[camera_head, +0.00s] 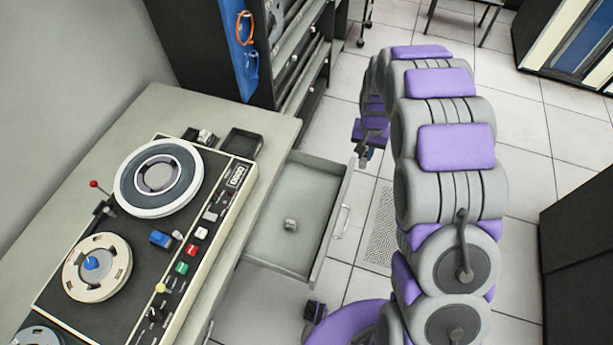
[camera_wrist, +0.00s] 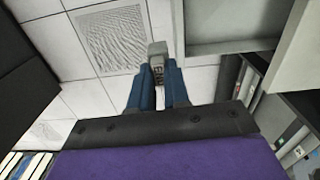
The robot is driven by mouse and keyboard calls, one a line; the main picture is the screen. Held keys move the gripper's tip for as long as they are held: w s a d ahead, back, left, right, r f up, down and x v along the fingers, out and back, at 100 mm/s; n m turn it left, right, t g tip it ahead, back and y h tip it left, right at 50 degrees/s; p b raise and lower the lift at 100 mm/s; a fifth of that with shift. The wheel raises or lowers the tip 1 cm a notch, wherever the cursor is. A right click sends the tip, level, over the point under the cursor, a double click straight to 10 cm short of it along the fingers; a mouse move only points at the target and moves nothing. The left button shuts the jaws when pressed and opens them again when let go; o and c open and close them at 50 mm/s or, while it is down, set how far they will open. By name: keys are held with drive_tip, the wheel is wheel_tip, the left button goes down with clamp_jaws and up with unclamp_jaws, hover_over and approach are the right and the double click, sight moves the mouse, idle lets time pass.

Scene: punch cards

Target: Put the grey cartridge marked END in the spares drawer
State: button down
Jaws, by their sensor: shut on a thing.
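My gripper (camera_wrist: 157,82) is shut on a small grey cartridge (camera_wrist: 157,52) in the wrist view. Dark letters starting with E show on the cartridge's face; the rest is too small to read. In the head view my gripper (camera_head: 363,155) hangs in the air to the right of the open spares drawer (camera_head: 336,228), above the floor and outside the drawer. The drawer is pulled out from under the desk, and a small grey piece (camera_head: 290,225) lies on its bottom. What looks like the drawer also shows at the top right of the wrist view (camera_wrist: 230,46).
A tape deck (camera_head: 100,310) with reels and coloured pieces covers much of the desk (camera_head: 270,128). A dark open tray (camera_head: 241,143) sits at the deck's far end. A dark rack (camera_head: 185,45) stands behind. A floor grate (camera_head: 383,235) lies right of the drawer.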

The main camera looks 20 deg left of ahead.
drive_tip(key=s+a+f+b, duration=0.1)
drive_tip(key=s+a+f, duration=0.1)
drive_tip(key=a+f, duration=0.7)
drive_tip(key=s+a+f+b, duration=0.1)
drive_tip(key=s+a+f, duration=0.1)
drive_tip(key=a+f, duration=0.8)
drive_tip(key=shift+s+f+m, duration=0.2)
drive_tip(key=shift+f+m, duration=0.1)
drive_tip(key=shift+f, duration=0.5)
drive_tip(key=shift+s+f+b, duration=0.1)
drive_tip(key=shift+f+b, duration=0.5)
drive_tip(key=shift+f, duration=1.85)
idle(1.1)
drive_tip(key=c, duration=1)
unclamp_jaws()
drive_tip(key=shift+c, duration=1)
drive_tip(key=shift+r, duration=0.1)
wheel_tip(320, 180, up, 8)
drive_tip(key=p, duration=0.3)
